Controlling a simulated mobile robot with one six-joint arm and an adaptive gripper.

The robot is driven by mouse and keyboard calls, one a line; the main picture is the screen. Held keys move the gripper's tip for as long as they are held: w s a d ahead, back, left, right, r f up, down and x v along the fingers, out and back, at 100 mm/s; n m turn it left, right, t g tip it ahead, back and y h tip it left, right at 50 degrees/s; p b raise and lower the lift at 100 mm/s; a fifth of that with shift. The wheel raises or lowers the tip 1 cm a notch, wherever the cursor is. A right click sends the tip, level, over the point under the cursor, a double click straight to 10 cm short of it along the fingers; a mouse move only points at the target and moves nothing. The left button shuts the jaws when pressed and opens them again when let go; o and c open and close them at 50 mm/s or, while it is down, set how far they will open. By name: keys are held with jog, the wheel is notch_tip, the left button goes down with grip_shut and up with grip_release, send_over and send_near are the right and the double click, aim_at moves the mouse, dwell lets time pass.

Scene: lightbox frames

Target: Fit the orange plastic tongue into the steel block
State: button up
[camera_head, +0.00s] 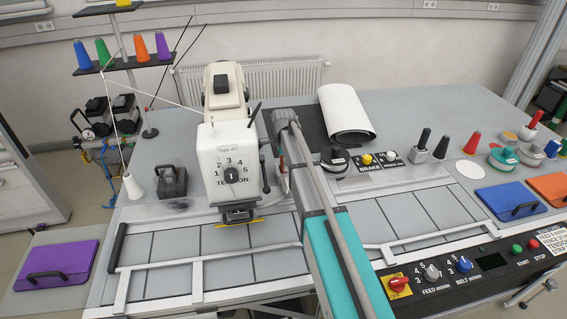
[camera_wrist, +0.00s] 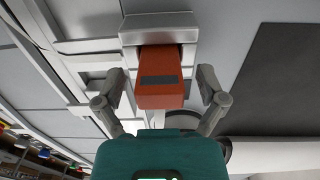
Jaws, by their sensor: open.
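In the wrist view the orange plastic tongue (camera_wrist: 160,91) sticks out of the mouth of the steel block (camera_wrist: 158,22). Its near end faces me and has a dark rectangular patch; how deep its far end sits is hidden. My gripper (camera_wrist: 161,82) is open, one finger on each side of the tongue, with visible gaps on both sides. In the head view my arm covers the tongue, the block and my fingers.
A white machine (camera_head: 230,150) with a dial stands left of my arm. A black mat (camera_wrist: 285,75) and a white roll (camera_head: 346,112) lie close by. Low metal rails (camera_head: 205,262) run along the table front. A control panel (camera_head: 470,270) is at front right.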

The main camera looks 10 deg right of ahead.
jog(key=shift+r, duration=0.15)
notch_tip(320, 180, up, 10)
jog(key=p, duration=1)
jog(key=shift+r+p, duration=0.25)
jog(key=shift+p, duration=0.1)
jog(key=shift+r, duration=0.15)
dwell(0.6)
